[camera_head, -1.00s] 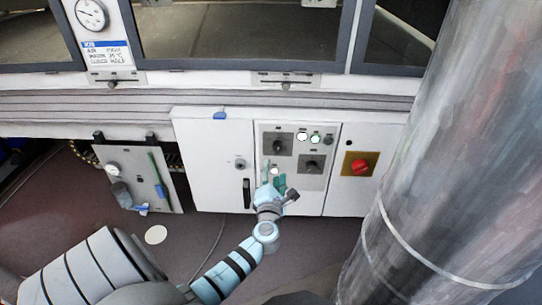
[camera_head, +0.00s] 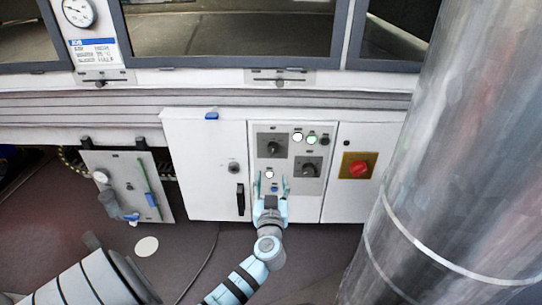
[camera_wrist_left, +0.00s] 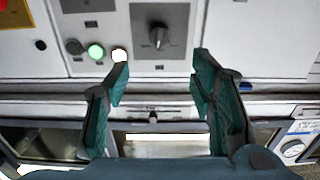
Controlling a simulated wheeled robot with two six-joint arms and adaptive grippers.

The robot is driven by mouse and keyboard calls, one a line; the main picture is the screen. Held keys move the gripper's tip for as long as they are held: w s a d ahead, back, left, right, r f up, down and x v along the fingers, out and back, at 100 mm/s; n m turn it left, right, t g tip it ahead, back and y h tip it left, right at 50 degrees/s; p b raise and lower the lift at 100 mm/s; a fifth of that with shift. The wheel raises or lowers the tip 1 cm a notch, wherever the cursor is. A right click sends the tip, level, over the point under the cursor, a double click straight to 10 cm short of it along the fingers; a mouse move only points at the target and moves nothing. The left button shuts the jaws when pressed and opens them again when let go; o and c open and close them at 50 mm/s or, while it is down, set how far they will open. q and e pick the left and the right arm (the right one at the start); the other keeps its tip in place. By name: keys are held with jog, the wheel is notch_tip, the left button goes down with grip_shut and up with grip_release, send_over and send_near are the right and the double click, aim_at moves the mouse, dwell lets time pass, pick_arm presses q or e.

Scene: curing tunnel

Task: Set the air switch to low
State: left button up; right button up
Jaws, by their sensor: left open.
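The grey control panel (camera_head: 290,205) carries two black rotary knobs on dark square plates. The upper-left knob (camera_head: 273,148) also shows in the left wrist view (camera_wrist_left: 158,36), where the picture is upside down. The lower-right knob (camera_head: 310,170) is mostly cut off in the wrist view. Their labels are too small to read, so I cannot tell which is the air switch. My left gripper (camera_head: 271,187) is open and empty below the upper-left knob. In the wrist view its green fingers (camera_wrist_left: 160,66) are spread, with that knob beyond the gap, apart from them.
A white lamp (camera_head: 297,137), a green lamp (camera_head: 312,139) and a dark button (camera_head: 325,141) sit right of the upper knob. A red knob on a yellow plate (camera_head: 357,168) is farther right. A black door handle (camera_head: 240,199) is left. A large metal column (camera_head: 450,160) fills the right side.

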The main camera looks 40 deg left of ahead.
aim_at(272, 152)
pick_arm(q)
jog(key=b+x, duration=0.3)
jog(key=x, duration=1)
jog(key=shift+w+a, duration=0.15)
jog(key=shift+w, duration=0.1)
jog(key=shift+w+a, duration=0.15)
jog(key=shift+a, duration=0.05)
pick_arm(e)
jog(key=shift+t, duration=0.5)
jog(key=w, duration=0.1)
jog(key=w+a, duration=0.1)
jog(key=w, duration=0.2)
jog(key=shift+w+a+f, duration=0.15)
jog(key=shift+w+a, duration=0.1)
jog(key=shift+a, duration=0.15)
pick_arm(q)
jog(key=shift+c, duration=0.4)
